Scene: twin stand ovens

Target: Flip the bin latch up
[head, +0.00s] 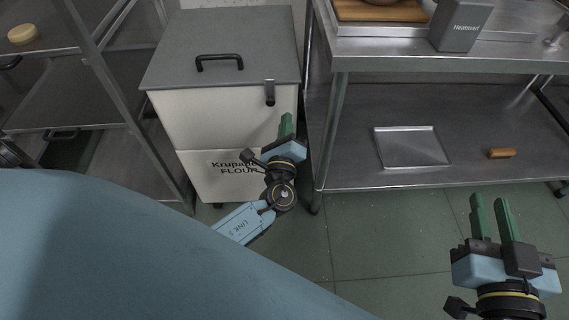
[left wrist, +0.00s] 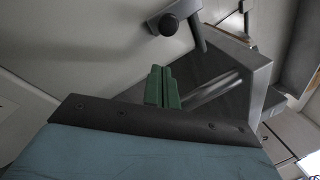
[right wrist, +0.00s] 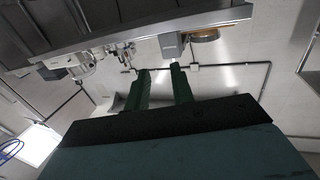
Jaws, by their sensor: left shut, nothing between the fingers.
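The white flour bin (head: 225,125) has a grey lid (head: 225,50) with a black handle. The bin latch (head: 270,92) is a small grey strap with a dark round knob, hanging down the front near the right corner of the lid. The knob also shows in the left wrist view (left wrist: 168,24). My left gripper (head: 286,124) is shut and empty, in front of the bin's right side, below the latch and apart from it. My right gripper (head: 490,216) is open and empty at the lower right, over the floor.
A steel table stands right of the bin, its lower shelf (head: 350,140) holding a metal tray (head: 410,147) and a brown block (head: 501,153). A grey Heatmart box (head: 461,24) stands on top. A rack (head: 100,60) stands left. The floor in front is clear.

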